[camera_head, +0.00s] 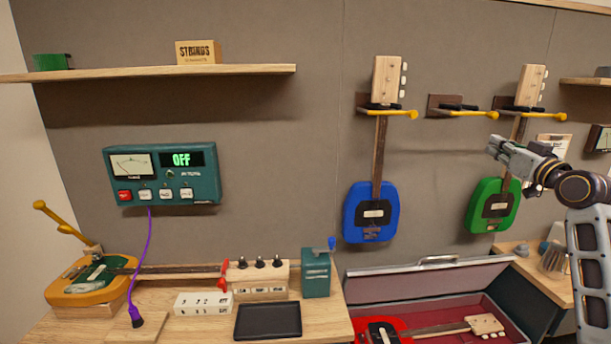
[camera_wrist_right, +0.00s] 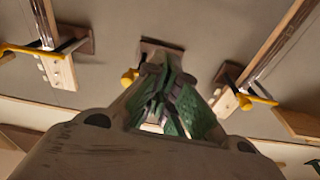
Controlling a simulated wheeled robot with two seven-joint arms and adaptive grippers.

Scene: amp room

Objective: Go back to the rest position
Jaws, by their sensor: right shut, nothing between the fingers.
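My right gripper (camera_head: 497,146) is raised at the right of the head view, in front of the wall and beside the green guitar (camera_head: 491,207). It points left, and its fingers are shut with nothing between them. In the right wrist view my right gripper (camera_wrist_right: 160,110) is seen from behind, its fingers together below an empty wall hanger (camera_wrist_right: 160,46). My left gripper is not in either view.
A blue guitar (camera_head: 371,213) hangs left of the green one. An open case (camera_head: 430,284) below holds a red guitar (camera_head: 384,329). The workbench (camera_head: 204,326) at left carries an orange guitar (camera_head: 78,291) and a black tray (camera_head: 268,321). A teal meter box (camera_head: 163,175) reads OFF.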

